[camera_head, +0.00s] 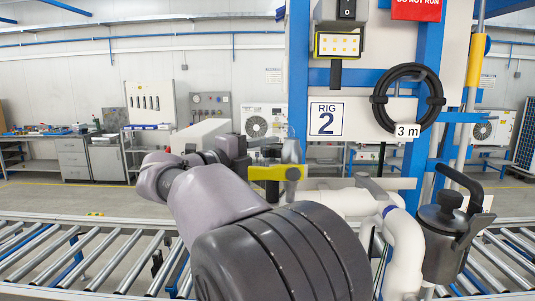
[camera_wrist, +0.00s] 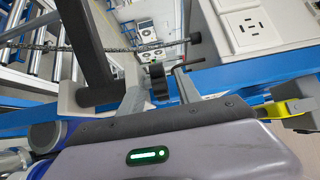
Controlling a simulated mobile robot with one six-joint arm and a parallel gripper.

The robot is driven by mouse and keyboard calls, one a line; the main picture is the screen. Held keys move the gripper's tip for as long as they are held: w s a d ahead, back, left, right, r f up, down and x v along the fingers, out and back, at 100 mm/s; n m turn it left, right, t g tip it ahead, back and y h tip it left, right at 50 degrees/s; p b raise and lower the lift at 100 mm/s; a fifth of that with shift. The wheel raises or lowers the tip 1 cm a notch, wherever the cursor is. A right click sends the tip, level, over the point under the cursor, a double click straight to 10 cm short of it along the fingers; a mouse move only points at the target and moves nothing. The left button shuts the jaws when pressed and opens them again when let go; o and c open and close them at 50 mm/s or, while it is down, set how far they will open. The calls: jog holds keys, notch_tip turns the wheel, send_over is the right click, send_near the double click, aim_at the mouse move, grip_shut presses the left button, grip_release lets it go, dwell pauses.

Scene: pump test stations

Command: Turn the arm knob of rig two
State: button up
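A small dark knob (camera_wrist: 159,82) shows in the wrist view between the two grey fingers of my gripper (camera_wrist: 160,85). The fingers are apart, and a gap shows between the knob and the right finger; I cannot tell whether the left finger touches it. In the head view my gripper (camera_head: 290,152) is at the end of my arm, in front of and left of the rig two sign (camera_head: 326,118); the knob cannot be made out there.
A yellow lever (camera_head: 275,173) is close to my gripper, and yellow also shows in the wrist view (camera_wrist: 288,109). Blue posts (camera_head: 298,70), white pipes (camera_head: 405,250) and a dark lidded pot (camera_head: 442,232) stand close by. A coiled black hose (camera_head: 408,70) hangs at right. Roller conveyors (camera_head: 95,262) run in front.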

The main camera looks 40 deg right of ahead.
grip_shut()
jog(key=n+t+b, duration=0.1)
jog(key=t+b, duration=0.1)
jog(key=shift+s+f+n+t, duration=0.2)
jog(key=shift+n+t, duration=0.2)
jog(key=n+t+y, duration=0.1)
jog(key=t, duration=0.1)
jog(key=n+t+y+b, duration=0.1)
jog(key=n+t, duration=0.1)
jog(key=shift+s+d+r, duration=0.1)
jog(key=shift+r, duration=0.1)
grip_release()
